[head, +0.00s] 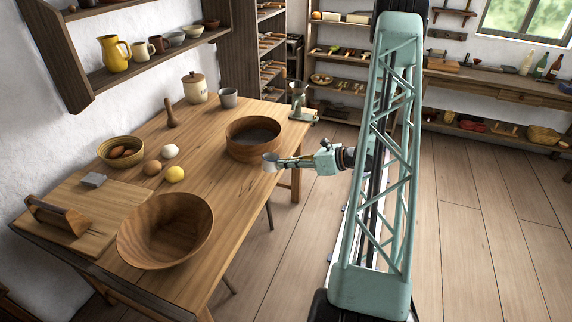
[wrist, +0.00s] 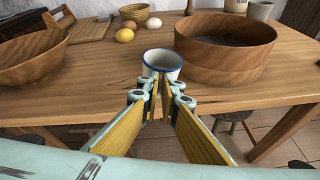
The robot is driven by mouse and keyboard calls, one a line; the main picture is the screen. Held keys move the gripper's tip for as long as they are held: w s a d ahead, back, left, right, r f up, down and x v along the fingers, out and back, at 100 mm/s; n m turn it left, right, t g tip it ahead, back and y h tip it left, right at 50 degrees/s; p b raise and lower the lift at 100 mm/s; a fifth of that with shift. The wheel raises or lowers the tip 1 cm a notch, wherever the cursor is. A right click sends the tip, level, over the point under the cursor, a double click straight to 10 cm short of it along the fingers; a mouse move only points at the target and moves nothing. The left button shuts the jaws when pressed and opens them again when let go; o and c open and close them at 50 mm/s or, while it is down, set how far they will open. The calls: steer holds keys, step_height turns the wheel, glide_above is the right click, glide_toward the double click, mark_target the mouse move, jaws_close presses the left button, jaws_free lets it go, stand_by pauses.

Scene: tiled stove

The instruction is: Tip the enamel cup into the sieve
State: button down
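The enamel cup (wrist: 162,62), white with a blue rim, is straight ahead of my fingers in the wrist view, its mouth facing up. In the head view the cup (head: 270,162) is at the tip of my gripper, by the table's right edge. My gripper (wrist: 161,84) has its fingertips close together at the cup's near side and appears shut on it, probably at the handle, which the fingers hide. The sieve (head: 253,148), a round wooden hoop with a dark mesh, stands on the table just behind the cup; in the wrist view the sieve (wrist: 222,62) is to its right.
A large wooden bowl (head: 165,230) stands at the table's front. A lemon (head: 174,174), other round items and an egg basket (head: 121,151) are on the left. A grey mug (head: 228,98), a crock (head: 195,88) and a metal grinder (head: 298,100) stand beyond the sieve.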

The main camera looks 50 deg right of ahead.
steer(key=w+a+r, duration=0.6)
steer(key=w+a, duration=0.4)
steer(key=a, duration=0.2)
steer(key=w+a+r, duration=0.6)
steer(key=w+a, duration=0.4)
steer(key=a, duration=0.2)
steer(key=a+r, duration=0.3)
steer(key=a, duration=0.6)
steer(key=w+a+r, duration=0.1)
steer(key=a+r, duration=0.2)
steer(key=a, duration=0.7)
steer(key=w+a+r, duration=0.1)
steer(key=a+r, duration=0.3)
steer(key=a, duration=0.6)
steer(key=shift+r, duration=0.1)
steer(key=shift+d, duration=0.2)
